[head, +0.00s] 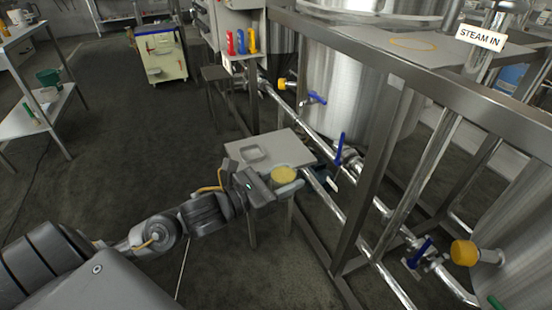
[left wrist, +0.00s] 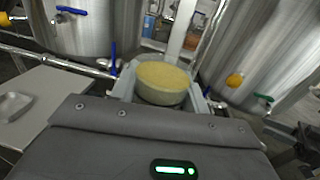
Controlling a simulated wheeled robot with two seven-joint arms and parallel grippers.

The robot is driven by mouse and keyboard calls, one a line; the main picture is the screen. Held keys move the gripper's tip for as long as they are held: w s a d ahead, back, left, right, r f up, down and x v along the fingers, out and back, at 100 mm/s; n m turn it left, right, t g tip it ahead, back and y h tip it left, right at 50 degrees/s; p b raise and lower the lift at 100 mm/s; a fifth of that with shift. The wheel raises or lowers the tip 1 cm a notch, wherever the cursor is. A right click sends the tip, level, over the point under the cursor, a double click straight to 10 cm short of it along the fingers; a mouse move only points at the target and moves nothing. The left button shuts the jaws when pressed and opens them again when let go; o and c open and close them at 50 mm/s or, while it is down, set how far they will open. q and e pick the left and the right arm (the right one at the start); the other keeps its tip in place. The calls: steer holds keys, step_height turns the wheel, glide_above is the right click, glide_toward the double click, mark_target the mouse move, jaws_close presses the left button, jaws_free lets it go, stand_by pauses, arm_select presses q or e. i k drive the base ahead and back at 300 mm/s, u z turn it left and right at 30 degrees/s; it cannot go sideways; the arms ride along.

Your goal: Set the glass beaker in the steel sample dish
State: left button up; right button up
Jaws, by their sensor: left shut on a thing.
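My left gripper (head: 284,188) is shut on the glass beaker (head: 284,174), which holds a yellowish content. In the left wrist view the beaker (left wrist: 163,86) sits upright between the two fingers. The steel sample dish (head: 253,153) is a shallow square dish on a small grey table (head: 290,146). It also shows at the left edge of the left wrist view (left wrist: 12,106). The beaker is to the right of the dish, near the table's front right edge, and apart from the dish.
A steel frame with pipes and blue-handled valves (head: 338,150) stands close to the right of the table and beaker. Large steel tanks (head: 345,80) stand behind it. A yellow cart (head: 160,55) is far back. The floor at left is open.

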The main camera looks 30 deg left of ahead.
mark_target(253, 156)
steer(key=z, duration=2.3)
steer(key=k, duration=1.15)
steer(key=u, duration=1.7)
steer(key=i, duration=0.5)
